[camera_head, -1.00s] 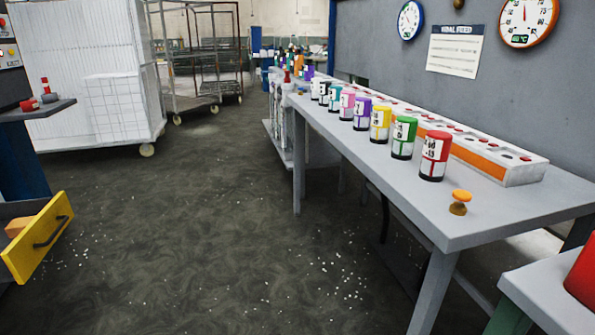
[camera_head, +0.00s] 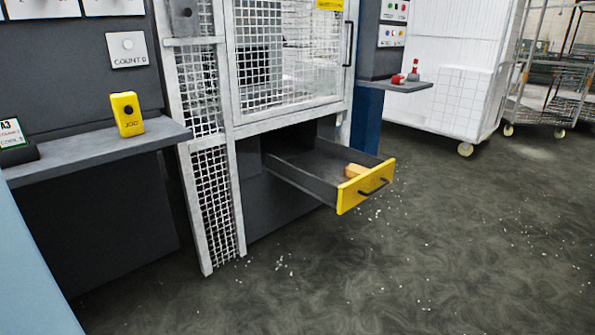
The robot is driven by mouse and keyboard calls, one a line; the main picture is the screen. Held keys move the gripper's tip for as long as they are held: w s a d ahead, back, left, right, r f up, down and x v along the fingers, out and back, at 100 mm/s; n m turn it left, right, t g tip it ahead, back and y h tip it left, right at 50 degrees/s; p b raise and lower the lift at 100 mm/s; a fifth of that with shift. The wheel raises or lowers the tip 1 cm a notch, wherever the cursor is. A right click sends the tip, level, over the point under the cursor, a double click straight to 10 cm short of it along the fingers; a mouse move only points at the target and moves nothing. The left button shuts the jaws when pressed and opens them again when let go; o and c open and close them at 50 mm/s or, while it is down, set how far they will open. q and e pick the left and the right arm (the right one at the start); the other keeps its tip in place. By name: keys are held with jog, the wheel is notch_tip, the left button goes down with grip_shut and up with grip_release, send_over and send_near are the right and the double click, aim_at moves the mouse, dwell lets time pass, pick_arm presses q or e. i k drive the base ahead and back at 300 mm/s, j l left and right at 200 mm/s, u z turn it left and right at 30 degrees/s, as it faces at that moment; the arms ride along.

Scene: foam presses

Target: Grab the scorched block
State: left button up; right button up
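A tan-orange block (camera_head: 355,170) lies in the open drawer (camera_head: 303,180) under the caged press, close behind the yellow front. Only its upper part shows; the drawer front hides the rest. I cannot tell scorch marks on it from here. The yellow drawer front (camera_head: 366,187) has a dark bar handle. Neither of my grippers is in view.
The press's mesh cage (camera_head: 285,55) stands above the drawer. A shelf (camera_head: 95,150) with a yellow JOG box (camera_head: 127,114) juts out at left; a small shelf (camera_head: 402,86) with red items is at right. The speckled floor (camera_head: 430,250) is open in front and right.

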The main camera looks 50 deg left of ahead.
aim_at(353, 170)
jog(key=u, duration=1.3)
jog(key=i+u, duration=0.1)
jog(key=i, duration=0.4)
